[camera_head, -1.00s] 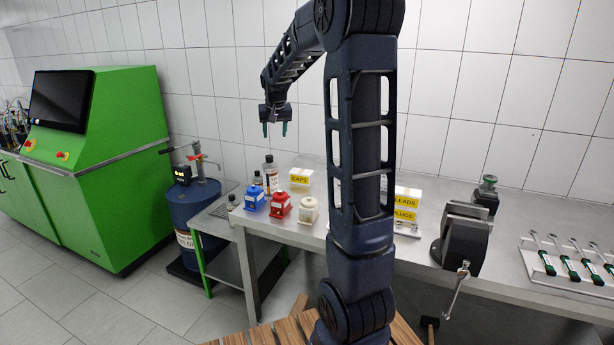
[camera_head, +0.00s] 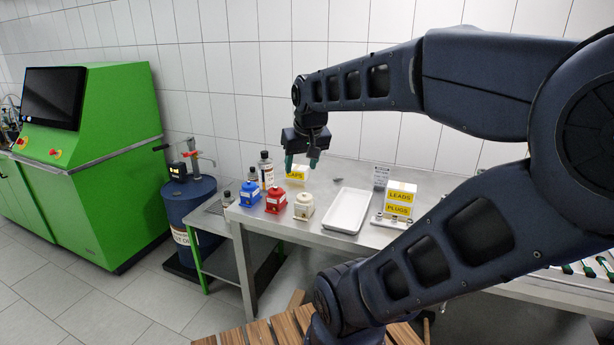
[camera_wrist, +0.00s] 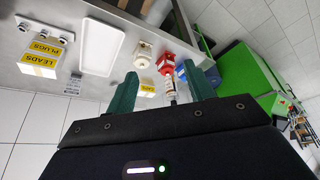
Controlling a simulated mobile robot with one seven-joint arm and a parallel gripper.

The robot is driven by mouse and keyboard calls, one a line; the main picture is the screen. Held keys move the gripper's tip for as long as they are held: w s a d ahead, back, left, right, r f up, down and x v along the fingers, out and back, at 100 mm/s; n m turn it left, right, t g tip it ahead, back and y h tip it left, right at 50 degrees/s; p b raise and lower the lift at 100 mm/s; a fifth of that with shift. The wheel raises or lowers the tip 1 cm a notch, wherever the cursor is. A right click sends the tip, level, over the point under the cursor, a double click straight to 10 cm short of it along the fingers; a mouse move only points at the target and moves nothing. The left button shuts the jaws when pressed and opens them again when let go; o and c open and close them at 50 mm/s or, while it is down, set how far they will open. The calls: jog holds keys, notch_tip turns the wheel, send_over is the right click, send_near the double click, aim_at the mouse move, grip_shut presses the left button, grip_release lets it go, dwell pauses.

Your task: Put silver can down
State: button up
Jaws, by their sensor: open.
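My gripper (camera_head: 301,164) is open, with its two green fingers pointing down over the back of the bench. In the camera_wrist view the open fingers (camera_wrist: 160,76) have nothing clasped between them. A small grey labelled container (camera_head: 381,177) stands behind the white tray; I cannot tell whether it is the silver can. It also shows in the camera_wrist view (camera_wrist: 73,85). I see no other clear silver can.
Blue (camera_head: 249,194), red (camera_head: 275,200) and cream (camera_head: 303,206) pots line the bench's left front. Dark bottles (camera_head: 266,168) stand behind them. A white tray (camera_head: 347,210) appears empty. LEADS and PLUGS boxes (camera_head: 399,197) stand right of it. My arm hides the right side.

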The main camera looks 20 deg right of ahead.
jog(key=shift+s+f, duration=0.35)
jog(key=shift+s, duration=0.35)
jog(key=shift+s+f, duration=0.3)
jog(key=shift+s, duration=0.35)
jog(key=shift+s+f, duration=0.35)
jog(key=shift+s, duration=0.35)
